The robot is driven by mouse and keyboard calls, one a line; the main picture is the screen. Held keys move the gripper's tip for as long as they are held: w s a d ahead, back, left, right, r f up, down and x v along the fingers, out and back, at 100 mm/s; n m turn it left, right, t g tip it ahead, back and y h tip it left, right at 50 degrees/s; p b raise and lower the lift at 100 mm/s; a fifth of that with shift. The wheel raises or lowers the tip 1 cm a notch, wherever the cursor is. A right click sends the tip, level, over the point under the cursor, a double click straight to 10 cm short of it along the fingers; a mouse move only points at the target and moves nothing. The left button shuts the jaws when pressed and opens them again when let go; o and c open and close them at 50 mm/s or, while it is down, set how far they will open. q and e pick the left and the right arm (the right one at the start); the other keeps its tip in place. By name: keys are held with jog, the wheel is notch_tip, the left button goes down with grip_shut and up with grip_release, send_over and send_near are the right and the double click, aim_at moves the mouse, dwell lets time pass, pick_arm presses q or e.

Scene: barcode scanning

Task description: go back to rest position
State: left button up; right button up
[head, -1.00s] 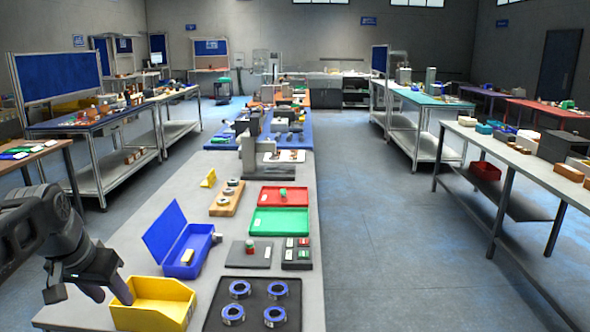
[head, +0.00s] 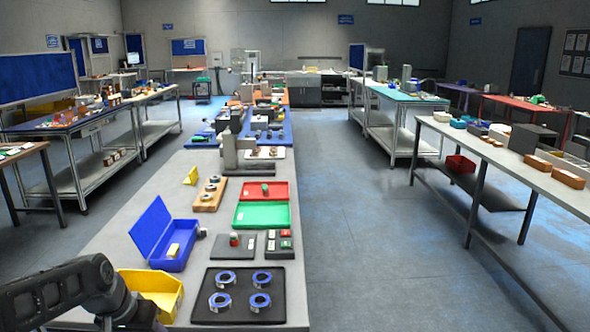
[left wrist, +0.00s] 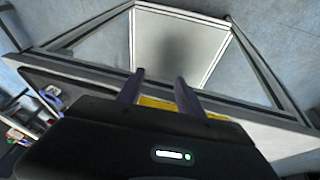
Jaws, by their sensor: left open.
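My left arm comes in at the lower left of the head view, in front of the yellow bin, and the gripper's fingertips are not visible there. In the left wrist view my left gripper (left wrist: 158,92) is open, with two separate fingers and nothing between them. A strip of yellow, apparently the yellow bin (head: 160,287), shows behind the fingers in that view. The bin stands at the near left of the grey table (head: 120,230); its near left part is hidden by my arm. My right gripper is not in view.
Beside the bin are a black tray (head: 205,312) with blue rings, an open blue box (head: 158,232), and green (head: 262,222) and red (head: 277,190) trays. A floor aisle (head: 350,220) is clear right of the table. Side benches stand left and right.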

pick_arm(q)
jog(key=s+d+f+g+h, duration=0.1)
jog(key=s+d+f, duration=0.1)
jog(key=d+f, duration=0.65)
jog(key=s+d+f+h, duration=0.15)
jog(key=d+f, duration=0.45)
jog(key=f, duration=0.6)
jog(key=s+d+f, duration=0.4)
jog(key=s, duration=0.2)
jog(key=s+d+f+g, duration=0.1)
jog(key=s+d+f, duration=0.3)
jog(key=s, duration=0.3)
jog(key=s+d+f+n+g, duration=0.1)
jog(key=s+d+f, duration=0.4)
jog(key=s, duration=0.2)
jog(key=shift+s+f, duration=0.15)
jog(key=shift+f, duration=0.25)
jog(key=shift+h, duration=0.25)
jog(key=shift+c, duration=0.7)
jog(key=shift+a, duration=0.15)
